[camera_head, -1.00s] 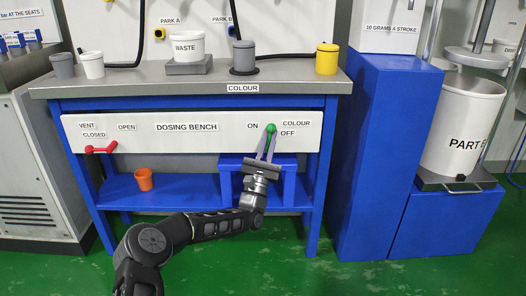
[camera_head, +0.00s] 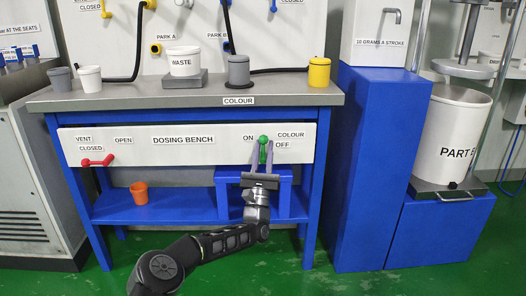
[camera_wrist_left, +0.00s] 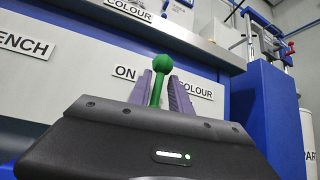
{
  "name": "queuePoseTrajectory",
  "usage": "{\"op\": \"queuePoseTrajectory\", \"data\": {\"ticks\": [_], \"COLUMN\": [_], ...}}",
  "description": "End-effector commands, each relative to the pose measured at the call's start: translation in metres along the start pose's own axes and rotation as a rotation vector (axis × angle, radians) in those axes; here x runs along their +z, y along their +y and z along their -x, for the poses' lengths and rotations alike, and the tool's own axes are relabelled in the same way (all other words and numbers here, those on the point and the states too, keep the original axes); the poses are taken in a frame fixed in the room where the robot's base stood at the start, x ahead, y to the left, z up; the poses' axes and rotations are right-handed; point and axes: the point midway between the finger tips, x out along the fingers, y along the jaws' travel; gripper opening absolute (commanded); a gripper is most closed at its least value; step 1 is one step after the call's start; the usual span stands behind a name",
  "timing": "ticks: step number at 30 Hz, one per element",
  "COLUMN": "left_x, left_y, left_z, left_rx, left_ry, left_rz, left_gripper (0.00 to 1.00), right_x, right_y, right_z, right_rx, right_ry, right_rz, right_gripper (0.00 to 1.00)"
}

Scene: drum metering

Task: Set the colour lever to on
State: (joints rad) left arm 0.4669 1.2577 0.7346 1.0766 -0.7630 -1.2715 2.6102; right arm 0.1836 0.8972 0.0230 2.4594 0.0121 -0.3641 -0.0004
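The green colour lever (camera_head: 263,141) is on the white front panel of the dosing bench, knob up, between the words ON and OFF. Its exact angle is hard to tell. It also shows in the left wrist view (camera_wrist_left: 159,66). My left gripper (camera_head: 263,149) is at the lever, with one purple finger on each side of the stem. The fingers look spread, with little room around the stem; contact cannot be made out. The lever's lower end is hidden behind the gripper body in the wrist view. My right gripper is not in view.
A red vent lever (camera_head: 97,161) is on the panel's left. The bench top (camera_head: 140,95) above overhangs the panel. An orange cup (camera_head: 139,193) stands on the blue lower shelf. A blue cabinet (camera_head: 380,170) stands to the right. The green floor in front is clear.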

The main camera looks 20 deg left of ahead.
Motion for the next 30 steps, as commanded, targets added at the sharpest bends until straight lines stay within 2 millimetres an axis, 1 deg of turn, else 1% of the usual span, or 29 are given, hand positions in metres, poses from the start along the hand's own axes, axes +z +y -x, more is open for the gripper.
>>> {"op": "queuePoseTrajectory", "data": {"ticks": [1, 3, 11, 14, 17, 19, 24, 25, 27, 30], "left_x": [0.007, 0.006, 0.003, 0.003, 0.003, 0.004, 0.003, 0.000, 0.000, 0.002], "left_y": [0.000, 0.001, 0.003, 0.003, 0.003, 0.003, 0.003, 0.004, 0.003, 0.002], "left_z": [-0.004, -0.004, -0.002, 0.003, 0.013, 0.023, 0.053, 0.060, 0.069, 0.074], "left_rx": [0.002, 0.002, 0.004, 0.004, 0.003, 0.003, 0.005, 0.007, 0.005, 0.005], "left_ry": [-0.016, -0.015, -0.007, -0.005, -0.004, -0.003, -0.004, -0.001, -0.002, -0.007], "left_rz": [-0.001, -0.002, -0.005, -0.006, -0.005, -0.003, -0.002, -0.001, -0.002, -0.003], "left_gripper": [0.27, 0.32, 0.32, 0.32, 0.32, 0.32, 0.32, 0.32, 0.32, 0.32], "right_x": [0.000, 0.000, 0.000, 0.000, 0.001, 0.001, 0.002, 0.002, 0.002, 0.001], "right_y": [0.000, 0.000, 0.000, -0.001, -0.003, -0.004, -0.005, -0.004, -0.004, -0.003], "right_z": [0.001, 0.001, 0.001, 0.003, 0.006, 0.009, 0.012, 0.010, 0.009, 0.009], "right_rx": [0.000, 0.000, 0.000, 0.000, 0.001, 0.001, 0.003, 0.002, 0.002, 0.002], "right_ry": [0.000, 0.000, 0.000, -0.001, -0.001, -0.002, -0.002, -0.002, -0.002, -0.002], "right_rz": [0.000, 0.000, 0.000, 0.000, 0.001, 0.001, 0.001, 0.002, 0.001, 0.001], "right_gripper": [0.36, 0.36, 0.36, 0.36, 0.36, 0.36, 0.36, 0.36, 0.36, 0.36]}}
